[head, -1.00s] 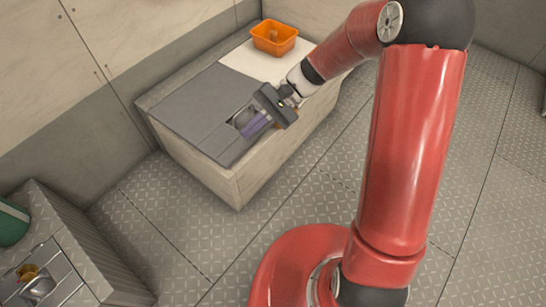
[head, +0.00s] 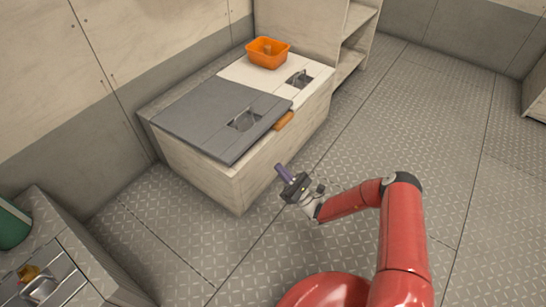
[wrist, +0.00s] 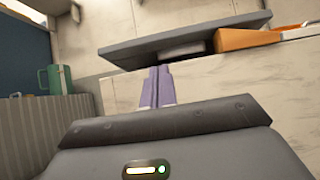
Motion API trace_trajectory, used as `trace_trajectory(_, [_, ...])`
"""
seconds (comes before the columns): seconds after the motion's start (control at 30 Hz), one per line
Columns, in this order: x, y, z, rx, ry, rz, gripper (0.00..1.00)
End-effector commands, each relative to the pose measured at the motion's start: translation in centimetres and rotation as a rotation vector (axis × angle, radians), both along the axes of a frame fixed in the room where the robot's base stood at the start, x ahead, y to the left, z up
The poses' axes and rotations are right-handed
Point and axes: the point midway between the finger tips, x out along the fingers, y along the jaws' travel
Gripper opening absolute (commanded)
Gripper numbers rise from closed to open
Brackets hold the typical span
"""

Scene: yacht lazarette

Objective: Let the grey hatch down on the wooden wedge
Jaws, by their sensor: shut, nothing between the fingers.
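The grey hatch (head: 200,110) lies nearly flat over the left part of the pale locker, its ring handle in a recess (head: 244,120). In the wrist view the hatch's edge (wrist: 150,50) sits a little above the locker rim, with a gap under it. The orange-brown wooden wedge (head: 283,121) sticks out at the hatch's front right corner; in the wrist view the wedge (wrist: 240,39) is at the hatch's edge, its inner end hidden. My gripper (head: 279,168), with purple fingers, is shut and empty in front of the locker, apart from both; its fingers (wrist: 157,75) also show in the wrist view.
A white hatch (head: 312,72) with its own ring handle covers the locker's right part. An orange bin (head: 268,54) stands at the back. Shelves (head: 358,35) stand behind right. A low box with a green container (head: 12,225) is at left. The floor in front is clear.

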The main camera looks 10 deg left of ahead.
Motion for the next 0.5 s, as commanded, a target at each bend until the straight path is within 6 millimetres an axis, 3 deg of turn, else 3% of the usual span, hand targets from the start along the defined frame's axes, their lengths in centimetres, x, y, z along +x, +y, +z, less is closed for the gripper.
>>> trace_trajectory(0.5, [2.2, 5.7, 4.8, 0.002, -0.001, 0.001, 0.0])
